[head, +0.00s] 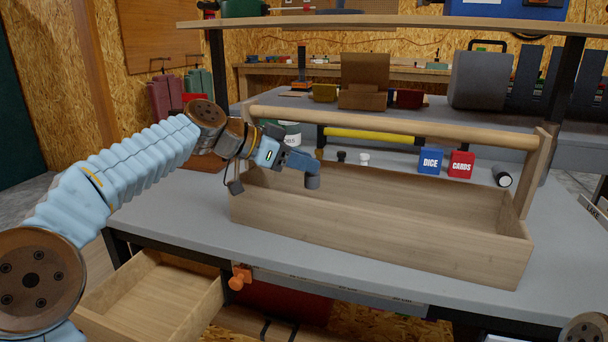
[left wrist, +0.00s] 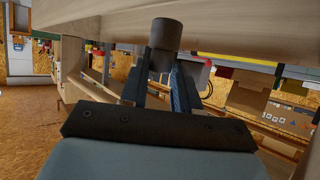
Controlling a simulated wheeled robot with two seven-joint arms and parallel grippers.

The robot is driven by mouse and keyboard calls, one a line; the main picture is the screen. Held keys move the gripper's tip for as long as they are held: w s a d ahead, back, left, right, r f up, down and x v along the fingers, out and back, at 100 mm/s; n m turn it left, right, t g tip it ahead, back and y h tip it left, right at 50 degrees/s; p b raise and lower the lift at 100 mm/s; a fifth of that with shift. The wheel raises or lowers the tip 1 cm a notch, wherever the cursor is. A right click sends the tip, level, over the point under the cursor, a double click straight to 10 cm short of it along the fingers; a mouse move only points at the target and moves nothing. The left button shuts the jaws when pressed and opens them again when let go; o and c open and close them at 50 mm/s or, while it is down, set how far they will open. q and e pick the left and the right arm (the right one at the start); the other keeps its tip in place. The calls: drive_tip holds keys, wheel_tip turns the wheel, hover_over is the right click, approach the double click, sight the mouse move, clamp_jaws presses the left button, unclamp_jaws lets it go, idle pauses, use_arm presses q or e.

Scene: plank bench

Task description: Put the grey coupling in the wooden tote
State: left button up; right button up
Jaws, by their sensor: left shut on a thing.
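The wooden tote (head: 380,235) is a long open box with a round handle bar, standing on the grey bench. My left gripper (head: 303,166) reaches in from the left, below the handle bar, over the tote's left part. It is shut on the grey coupling (head: 313,181), a short dark grey pipe piece, which hangs at or just above the tote's opening. In the left wrist view the coupling (left wrist: 167,34) sits between the two fingertips, close to a wooden surface. Its clearance from the tote floor is hard to tell. My right gripper is out of view.
A blue DICE box (head: 430,162), a red CARDS box (head: 461,164) and a dark cylinder with a white end (head: 502,176) stand behind the tote. An open wooden drawer (head: 155,295) juts out below the bench. A shelf (head: 400,23) spans above.

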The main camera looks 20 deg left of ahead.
use_arm(q)
drive_tip(key=f, duration=0.2)
drive_tip(key=w+f, duration=0.1)
drive_tip(key=f, duration=0.1)
drive_tip(key=shift+f, duration=0.1)
drive_tip(key=shift+f+b, duration=0.65)
drive_tip(key=shift+b, duration=0.2)
drive_tip(key=shift+s, duration=0.1)
drive_tip(key=o, duration=1)
drive_tip(key=shift+f, duration=0.1)
drive_tip(key=shift+o, duration=0.2)
